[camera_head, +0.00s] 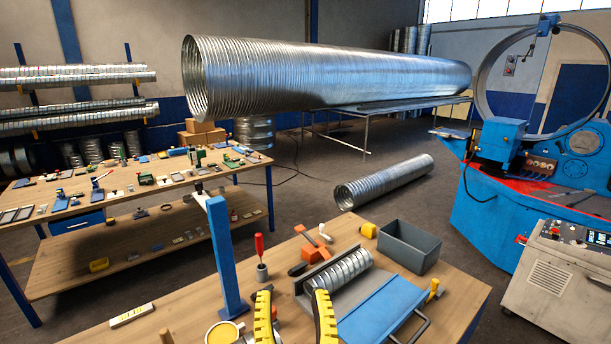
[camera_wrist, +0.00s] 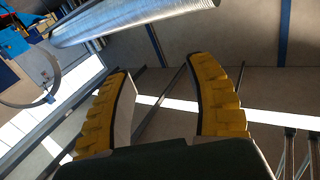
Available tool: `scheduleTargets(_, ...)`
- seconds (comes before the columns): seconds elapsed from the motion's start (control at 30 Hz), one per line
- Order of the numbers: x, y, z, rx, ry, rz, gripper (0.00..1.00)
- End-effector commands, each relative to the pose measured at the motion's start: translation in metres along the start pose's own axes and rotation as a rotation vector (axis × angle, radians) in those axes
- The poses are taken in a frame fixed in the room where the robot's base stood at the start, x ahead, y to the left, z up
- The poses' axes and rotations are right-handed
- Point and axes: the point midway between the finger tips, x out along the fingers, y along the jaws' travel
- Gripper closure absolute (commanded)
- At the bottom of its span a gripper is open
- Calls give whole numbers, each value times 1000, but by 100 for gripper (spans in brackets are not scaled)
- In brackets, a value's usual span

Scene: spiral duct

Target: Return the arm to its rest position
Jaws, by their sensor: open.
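My gripper (camera_head: 294,318) shows at the bottom centre of the head view as two yellow and black fingers. They stand apart above the front edge of the near workbench (camera_head: 185,300). In the wrist view my gripper (camera_wrist: 163,105) is open, with nothing between its fingers. Behind the fingers that view shows the wall, the large spiral duct (camera_wrist: 130,18) and a machine ring at the left. The rest of my arm is out of sight in the head view.
On the near bench are a spiral duct piece (camera_head: 345,272), a blue tray (camera_head: 375,305), a grey bin (camera_head: 409,246), a red screwdriver (camera_head: 260,246) and a blue post (camera_head: 224,255). A cluttered workbench (camera_head: 140,180) is at left, a blue machine (camera_head: 540,205) at right.

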Motion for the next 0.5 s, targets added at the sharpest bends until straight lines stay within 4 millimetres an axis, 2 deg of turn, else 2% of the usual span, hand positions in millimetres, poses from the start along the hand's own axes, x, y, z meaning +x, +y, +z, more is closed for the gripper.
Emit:
scheduleTargets(0.03,-21,22,-22,-23,82,41,44)
scheduleTargets(0.1,-52,46,-51,-63,195,92,44)
scheduleTargets(0.23,-116,79,-97,-146,385,190,44)
scheduleTargets(0.27,-110,72,-125,-140,375,178,44)
scheduleTargets(0.3,-108,69,-144,-136,370,174,44)
scheduleTargets(0.5,-107,62,-221,-124,367,171,44)
